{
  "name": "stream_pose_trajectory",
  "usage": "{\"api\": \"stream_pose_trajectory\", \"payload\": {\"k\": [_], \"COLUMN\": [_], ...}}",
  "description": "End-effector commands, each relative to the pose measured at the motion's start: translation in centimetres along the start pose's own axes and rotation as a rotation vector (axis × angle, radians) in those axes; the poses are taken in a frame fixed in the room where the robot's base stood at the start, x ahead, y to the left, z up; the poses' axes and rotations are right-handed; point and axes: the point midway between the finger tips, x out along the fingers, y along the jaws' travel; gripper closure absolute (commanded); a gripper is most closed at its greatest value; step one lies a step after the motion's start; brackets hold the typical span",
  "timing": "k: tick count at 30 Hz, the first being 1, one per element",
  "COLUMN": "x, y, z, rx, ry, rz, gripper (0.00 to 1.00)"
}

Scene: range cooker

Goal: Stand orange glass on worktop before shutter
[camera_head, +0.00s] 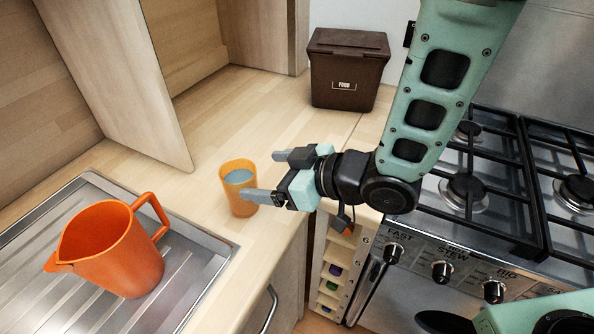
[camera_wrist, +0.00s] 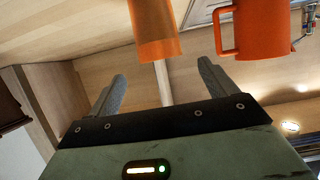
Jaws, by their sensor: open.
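The translucent orange glass (camera_head: 236,199) stands upright on the wooden worktop (camera_head: 240,118), between the sink drainer and the worktop's front edge. My gripper (camera_head: 267,176) is open at the right of the glass, its fingers pointing at it; one fingertip overlaps the glass in the head view. In the wrist view the glass (camera_wrist: 155,35) appears beyond the open fingertips (camera_wrist: 162,75), centred between them, with nothing gripped. Wooden panels (camera_head: 115,75) and a recessed wooden face (camera_head: 187,40) rise behind the worktop; which is the shutter I cannot tell.
An orange jug (camera_head: 112,250) stands on the metal drainer (camera_head: 205,262) at left; it also shows in the wrist view (camera_wrist: 262,30). A brown food bin (camera_head: 346,75) stands at the back. The gas hob (camera_head: 470,190) is at right. Worktop behind the glass is clear.

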Motion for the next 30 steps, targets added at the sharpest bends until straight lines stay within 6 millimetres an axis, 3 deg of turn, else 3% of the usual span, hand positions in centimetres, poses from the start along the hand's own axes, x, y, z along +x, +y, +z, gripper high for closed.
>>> {"api": "stream_pose_trajectory", "payload": {"k": [30], "x": [-5.4], "y": [0.0], "z": [-0.5], "rx": [0.000], "ry": [-0.002], "rz": [0.000], "gripper": [0.16]}}
